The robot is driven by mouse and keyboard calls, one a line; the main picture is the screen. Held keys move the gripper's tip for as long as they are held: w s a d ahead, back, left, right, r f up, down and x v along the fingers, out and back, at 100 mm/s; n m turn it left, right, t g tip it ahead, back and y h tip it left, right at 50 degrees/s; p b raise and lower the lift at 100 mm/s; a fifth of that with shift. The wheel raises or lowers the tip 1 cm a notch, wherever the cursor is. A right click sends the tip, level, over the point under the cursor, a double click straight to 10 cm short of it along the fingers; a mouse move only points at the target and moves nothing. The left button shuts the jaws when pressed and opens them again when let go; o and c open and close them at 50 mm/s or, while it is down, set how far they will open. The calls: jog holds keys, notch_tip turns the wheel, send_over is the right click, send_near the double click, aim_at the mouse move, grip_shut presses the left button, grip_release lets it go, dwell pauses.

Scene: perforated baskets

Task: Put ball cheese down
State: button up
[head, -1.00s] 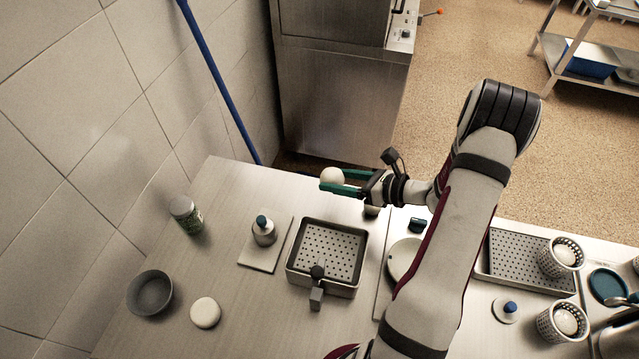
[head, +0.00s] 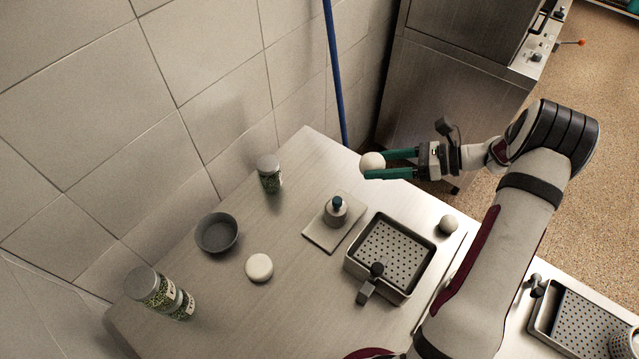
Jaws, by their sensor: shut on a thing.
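The ball cheese (head: 372,162) is a round, cream-white ball. My gripper (head: 388,164) has green fingers and is shut on it, with the ball at the fingertips. The ball is held up near the far edge of the steel table (head: 310,146), in front of the wall and the metal cabinet. Its height above the table is hard to tell from this view.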

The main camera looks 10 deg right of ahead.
send_over(324, 187)
notch_tip(324, 187, down, 7)
jog(key=shift+a+f, duration=0.1)
jog(key=shift+f, duration=1.9)
jog(key=shift+f, duration=0.15)
jog(key=o, duration=1.4)
